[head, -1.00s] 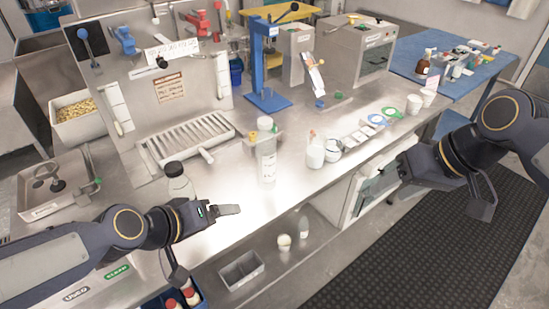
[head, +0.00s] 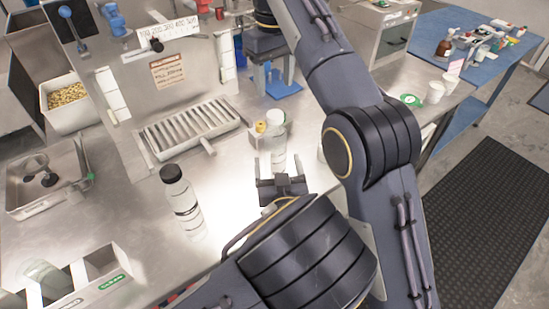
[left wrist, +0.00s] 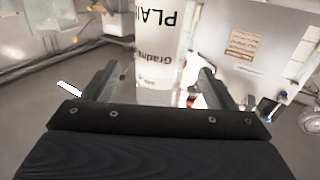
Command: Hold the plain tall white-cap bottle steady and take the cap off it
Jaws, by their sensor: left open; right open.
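The plain tall white-cap bottle (head: 278,146) stands upright on the steel counter, its white cap (head: 276,117) on top. In the left wrist view the bottle (left wrist: 160,45) shows large, with an upside-down "PLAIN" label. My left gripper (head: 278,160) is open, low at the near side of the bottle. Its fingers (left wrist: 158,70) stand on either side of the bottle with gaps showing. My right gripper (head: 273,74) is open and empty, fingers pointing down, above and behind the cap in the picture. Its arm hides part of the counter to the right.
A clear bottle with a black cap (head: 182,203) stands left of my left gripper. A small yellow-topped thing (head: 260,127) is right beside the white cap. Counter between the black-cap bottle and slatted tray is clear.

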